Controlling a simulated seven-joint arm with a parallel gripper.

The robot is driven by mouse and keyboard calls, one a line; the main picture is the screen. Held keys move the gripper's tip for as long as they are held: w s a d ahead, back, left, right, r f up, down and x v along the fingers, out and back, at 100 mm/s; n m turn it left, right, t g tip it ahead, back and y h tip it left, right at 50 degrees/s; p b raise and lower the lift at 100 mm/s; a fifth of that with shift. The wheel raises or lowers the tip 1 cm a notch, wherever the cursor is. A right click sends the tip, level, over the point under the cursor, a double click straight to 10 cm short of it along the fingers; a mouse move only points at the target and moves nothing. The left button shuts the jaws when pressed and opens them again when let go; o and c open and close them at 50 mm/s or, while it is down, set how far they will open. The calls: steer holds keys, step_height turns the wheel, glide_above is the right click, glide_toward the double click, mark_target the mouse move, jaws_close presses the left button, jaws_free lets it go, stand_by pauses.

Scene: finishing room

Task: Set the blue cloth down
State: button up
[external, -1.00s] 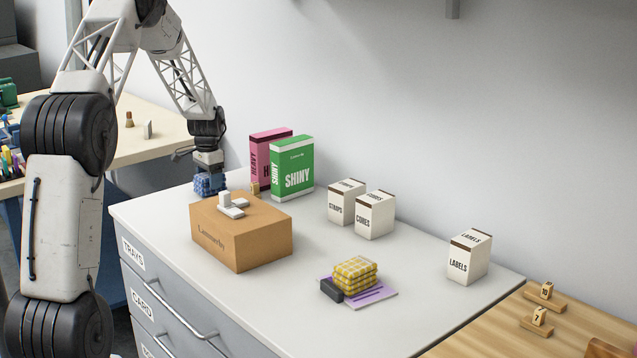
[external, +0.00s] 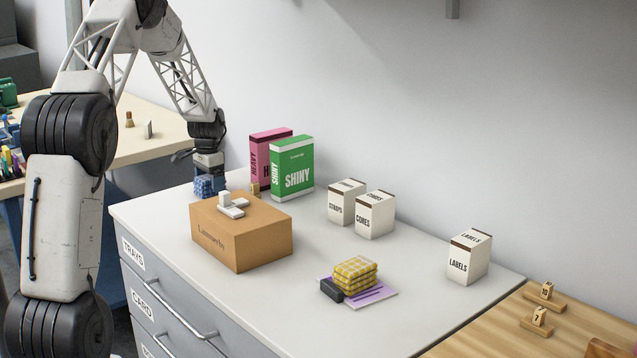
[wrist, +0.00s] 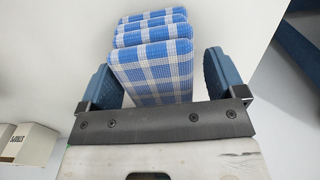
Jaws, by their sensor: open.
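The blue checked cloth (external: 203,187), folded in a stack, is at the counter's left end, behind the cardboard box. The box hides part of its lower edge, but it looks to rest on the counter. My gripper (external: 209,176) is low over it. In the wrist view the blue cloth (wrist: 155,70) lies between the two blue fingers of my gripper (wrist: 158,80). The fingers are apart, with a clear gap on the right side and little or none on the left.
The cardboard box (external: 241,240) with a pale grey L-shaped piece (external: 231,207) on top stands close in front. A green box (external: 293,169) and a pink box (external: 263,150) stand behind to the right. A yellow cloth (external: 355,275) lies farther right. The counter's front middle is clear.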

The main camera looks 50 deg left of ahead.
mark_target(204, 176)
steer(key=shift+r, duration=0.15)
step_height(204, 176, up, 12)
stand_by(0.6)
stand_by(0.6)
steer(key=shift+d, duration=0.1)
